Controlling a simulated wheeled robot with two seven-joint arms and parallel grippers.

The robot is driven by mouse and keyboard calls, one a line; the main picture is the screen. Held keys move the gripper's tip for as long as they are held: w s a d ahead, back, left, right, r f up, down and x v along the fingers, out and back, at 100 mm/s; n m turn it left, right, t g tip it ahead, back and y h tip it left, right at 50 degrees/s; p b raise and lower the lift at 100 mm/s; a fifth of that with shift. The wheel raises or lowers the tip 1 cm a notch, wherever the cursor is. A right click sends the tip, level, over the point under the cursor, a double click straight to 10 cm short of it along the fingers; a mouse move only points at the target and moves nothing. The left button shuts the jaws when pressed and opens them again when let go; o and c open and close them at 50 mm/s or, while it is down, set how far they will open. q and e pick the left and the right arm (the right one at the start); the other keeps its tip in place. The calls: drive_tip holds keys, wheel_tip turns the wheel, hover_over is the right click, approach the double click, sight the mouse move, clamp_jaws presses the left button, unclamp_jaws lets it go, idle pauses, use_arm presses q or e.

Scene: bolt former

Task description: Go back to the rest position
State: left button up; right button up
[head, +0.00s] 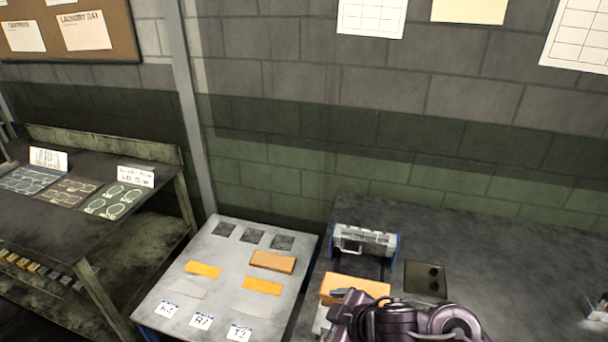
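My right gripper (340,300) is at the bottom edge, right of centre, with dark purple-grey arm links beside it. Its fingertips are close to an orange-tan block (358,284) on the dark table (480,250). The arm hides the block's lower part, and I cannot tell whether the fingers touch it or how far apart they are. My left gripper is not in view.
A grey board (215,290) with dark squares, orange pads, another tan block (272,261) and white labels lies left of the gripper. A silver and blue device (364,241) and a dark plate (426,279) stand behind it. The table's right side is mostly clear.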

drive_tip(key=s+d+f+m+g+h, duration=0.35)
drive_tip(key=s+d+m+h, duration=0.25)
drive_tip(key=s+d+m, duration=0.75)
drive_tip(key=s+d+f+n+b, duration=0.1)
drive_tip(key=s+f+n+b, duration=0.15)
drive_tip(key=f, duration=3.05)
drive_tip(key=s+d+f+g+b, duration=0.2)
drive_tip(key=s+d+f, duration=0.1)
drive_tip(key=s+f, duration=1.6)
drive_tip(key=shift+s+d+f+b, duration=0.2)
drive_tip(key=shift+s+d+b, duration=0.2)
